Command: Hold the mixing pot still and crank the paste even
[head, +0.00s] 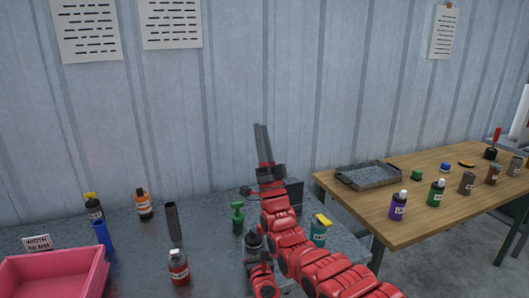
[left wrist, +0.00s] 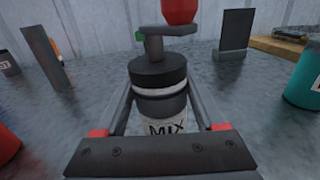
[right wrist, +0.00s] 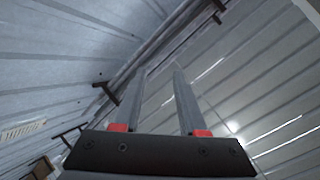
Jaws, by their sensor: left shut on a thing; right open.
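The mixing pot (left wrist: 165,103) stands upright in the left wrist view, a dark cylinder with a white MIX label. On its dark lid is a crank (left wrist: 172,33) with a red knob (left wrist: 181,10), cut off by the top edge. My left gripper (left wrist: 160,100) is shut on the pot, one finger on each side. In the head view the pot (head: 254,241) shows only as a dark top by my left gripper (head: 258,258). The paste is hidden. My right gripper (head: 262,143) is open and empty, pointing up above the table; the right wrist view sees wall and ceiling.
A wooden table (head: 410,215) with a tray (head: 369,176) stands right.

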